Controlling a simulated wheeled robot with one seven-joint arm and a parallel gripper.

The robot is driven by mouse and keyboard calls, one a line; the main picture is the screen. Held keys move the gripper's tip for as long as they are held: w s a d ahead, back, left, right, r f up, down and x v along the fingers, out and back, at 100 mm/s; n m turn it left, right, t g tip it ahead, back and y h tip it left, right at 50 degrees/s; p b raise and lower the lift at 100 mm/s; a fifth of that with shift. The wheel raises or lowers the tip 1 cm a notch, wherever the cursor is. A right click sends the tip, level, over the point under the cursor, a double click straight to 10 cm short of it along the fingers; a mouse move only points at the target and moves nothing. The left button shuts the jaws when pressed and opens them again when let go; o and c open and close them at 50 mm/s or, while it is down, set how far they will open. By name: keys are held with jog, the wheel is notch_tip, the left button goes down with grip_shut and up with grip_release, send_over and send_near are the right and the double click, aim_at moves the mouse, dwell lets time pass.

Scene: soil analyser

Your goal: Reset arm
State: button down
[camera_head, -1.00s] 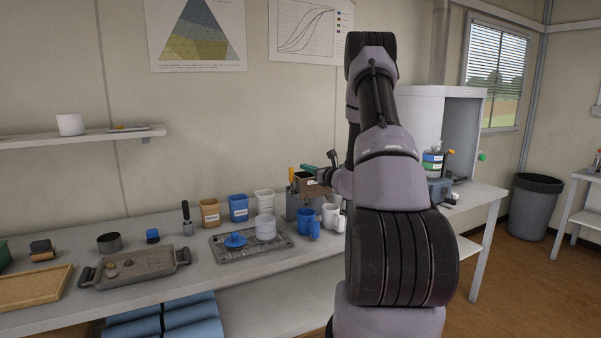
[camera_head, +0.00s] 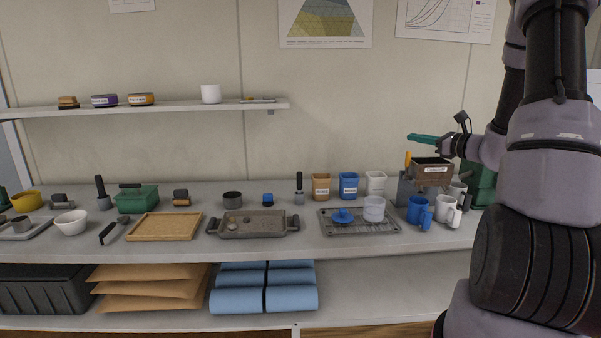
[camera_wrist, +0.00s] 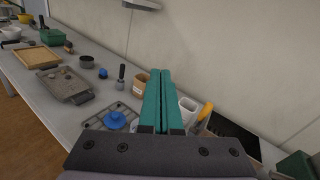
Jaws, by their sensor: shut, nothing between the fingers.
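My gripper (camera_head: 424,138) has teal fingers and shows at the right in the head view, above the bench. The wrist view shows its two fingers (camera_wrist: 163,100) closed against each other with nothing between them. My arm rises on the right side of the head view and bends down to the gripper. Below and beside the gripper is a brown open-topped labelled container (camera_head: 432,171) on a grey device. The gripper looks to be above it, apart from it.
Blue mugs (camera_head: 419,208) and white mugs (camera_head: 445,207) stand near the device. A grey rack (camera_head: 330,229) holds a blue lid and white dish. Labelled tubs (camera_head: 349,186), a grey tray (camera_head: 258,232) and a wooden tray (camera_head: 150,227) lie leftward. A wall shelf (camera_head: 180,106) is above.

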jog(key=s+a+r+n+g+y, duration=0.1)
jog(key=s+a+r+n+g, duration=0.35)
jog(key=s+a+n, duration=0.35)
jog(key=s+a+r+n+g, duration=0.3)
jog(key=s+a+n+g, duration=0.2)
jog(key=s+a, duration=0.35)
jog(key=s+d+r+n+t+h, duration=0.1)
jog(key=s+r+n+h, duration=0.1)
jog(key=s+n+h, duration=0.2)
jog(key=s+d+r+n+t+h, duration=0.1)
jog(key=s+n+h, duration=0.3)
jog(key=s, duration=0.5)
jog(key=shift+s+d+r+n, duration=0.4)
jog(key=shift+d+r+n, duration=0.25)
jog(key=shift+n, duration=0.35)
